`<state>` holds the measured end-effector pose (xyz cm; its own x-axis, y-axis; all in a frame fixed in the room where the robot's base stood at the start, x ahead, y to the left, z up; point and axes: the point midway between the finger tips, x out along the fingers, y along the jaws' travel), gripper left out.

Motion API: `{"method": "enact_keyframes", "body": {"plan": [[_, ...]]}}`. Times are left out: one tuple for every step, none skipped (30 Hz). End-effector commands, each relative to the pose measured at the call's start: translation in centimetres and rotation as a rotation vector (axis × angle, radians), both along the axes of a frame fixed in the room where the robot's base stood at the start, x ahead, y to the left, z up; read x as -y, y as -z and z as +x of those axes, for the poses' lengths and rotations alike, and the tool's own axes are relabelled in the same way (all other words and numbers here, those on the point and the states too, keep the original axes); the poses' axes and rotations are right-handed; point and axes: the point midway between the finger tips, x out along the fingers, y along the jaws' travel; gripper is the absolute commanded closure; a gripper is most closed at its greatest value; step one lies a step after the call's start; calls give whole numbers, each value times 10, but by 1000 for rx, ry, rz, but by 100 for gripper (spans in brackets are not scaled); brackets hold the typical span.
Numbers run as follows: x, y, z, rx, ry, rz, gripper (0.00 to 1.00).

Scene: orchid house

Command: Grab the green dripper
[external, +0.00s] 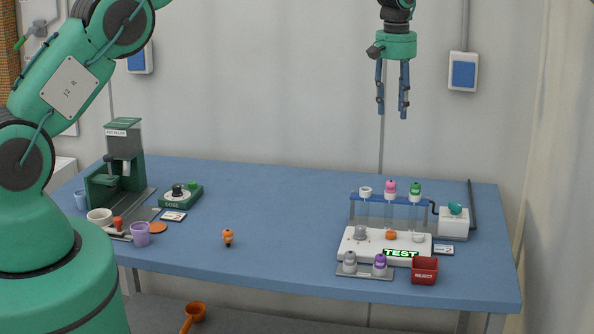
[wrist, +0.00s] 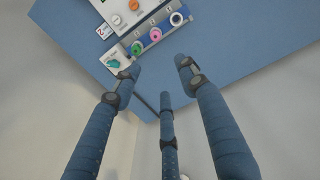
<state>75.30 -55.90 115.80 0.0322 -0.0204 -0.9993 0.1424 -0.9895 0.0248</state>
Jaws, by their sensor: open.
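The green dripper (external: 415,188) stands upright at the right end of the blue tube rack, with a white lower part. In the wrist view the green dripper (wrist: 137,48) shows from above, near the left finger's tip. A pink dripper (external: 389,187) stands beside it in the rack, also in the wrist view (wrist: 155,35). My gripper (external: 392,113) hangs above the rack, fingers down, open and empty. Its fingers spread apart in the wrist view (wrist: 157,72), with nothing between them. It is clearly apart from the green dripper.
The blue tube rack (external: 372,201) stands behind a white test unit (external: 348,245). A white box (external: 453,225) with a teal top is right of the rack. A red reject bin (external: 425,270) is near the front edge.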

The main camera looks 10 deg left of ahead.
Motion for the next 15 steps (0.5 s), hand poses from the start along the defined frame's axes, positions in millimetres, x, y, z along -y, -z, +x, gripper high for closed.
{"method": "enact_keyframes", "body": {"plan": [[14, 9, -2, -8, 2, 6, 57], [20, 15, -3, -11, 0, 8, 57], [29, 22, -4, -15, -3, 11, 57], [34, 27, -5, -18, -3, 13, 57], [40, 32, -6, -20, -4, 15, 57], [47, 37, -7, -23, -6, 17, 57], [50, 42, -8, -25, -8, 19, 57], [54, 45, -9, -28, -9, 21, 57], [58, 48, -10, -29, -10, 22, 57], [60, 51, -10, -30, -10, 23, 57], [62, 53, -11, -31, -11, 24, 57], [64, 56, -12, -32, -12, 25, 57], [66, 57, -12, -32, -12, 26, 57], [66, 57, -13, -33, -13, 26, 57], [67, 58, -13, -33, -13, 26, 57]]}}
